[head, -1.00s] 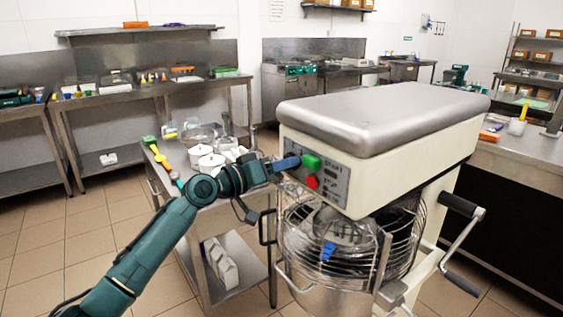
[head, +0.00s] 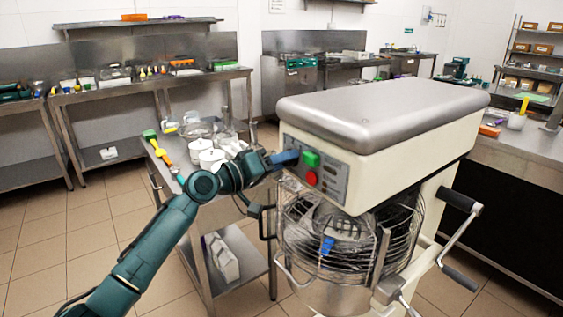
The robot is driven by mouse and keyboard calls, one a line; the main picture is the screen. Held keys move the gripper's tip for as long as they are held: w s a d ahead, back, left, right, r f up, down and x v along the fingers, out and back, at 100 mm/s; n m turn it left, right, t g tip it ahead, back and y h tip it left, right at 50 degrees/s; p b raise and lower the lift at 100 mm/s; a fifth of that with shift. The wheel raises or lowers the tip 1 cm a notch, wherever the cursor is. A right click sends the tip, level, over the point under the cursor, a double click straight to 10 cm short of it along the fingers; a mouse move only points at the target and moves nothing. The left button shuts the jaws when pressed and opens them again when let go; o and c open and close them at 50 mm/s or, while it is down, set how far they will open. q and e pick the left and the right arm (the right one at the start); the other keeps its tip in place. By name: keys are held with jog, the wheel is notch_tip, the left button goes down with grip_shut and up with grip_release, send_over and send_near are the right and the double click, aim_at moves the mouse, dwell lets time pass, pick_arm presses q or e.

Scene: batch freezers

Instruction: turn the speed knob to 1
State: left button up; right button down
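A large cream mixer (head: 425,140) with a grey top stands in the middle. Its front control panel (head: 328,180) carries a green button (head: 310,159), a red button (head: 311,178) and small markings too small to read. My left gripper (head: 284,158) is at the panel's left edge, beside the green button, with its blue fingertip part against or close to the panel. Whether its fingers are open or shut does not show. I cannot make out the speed knob; the gripper may hide it. My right gripper is not in view.
Below the panel are the mixer's wire guard (head: 350,235) and steel bowl (head: 330,292). A crank handle (head: 460,245) sticks out on the right. A steel cart (head: 215,215) with white pots (head: 210,158) stands behind my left arm. Tiled floor is free at left.

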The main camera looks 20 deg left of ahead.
pick_arm(q)
jog(key=shift+o, duration=1.1)
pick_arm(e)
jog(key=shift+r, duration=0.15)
pick_arm(q)
jog(key=b+v, duration=0.3)
jog(key=v, duration=1)
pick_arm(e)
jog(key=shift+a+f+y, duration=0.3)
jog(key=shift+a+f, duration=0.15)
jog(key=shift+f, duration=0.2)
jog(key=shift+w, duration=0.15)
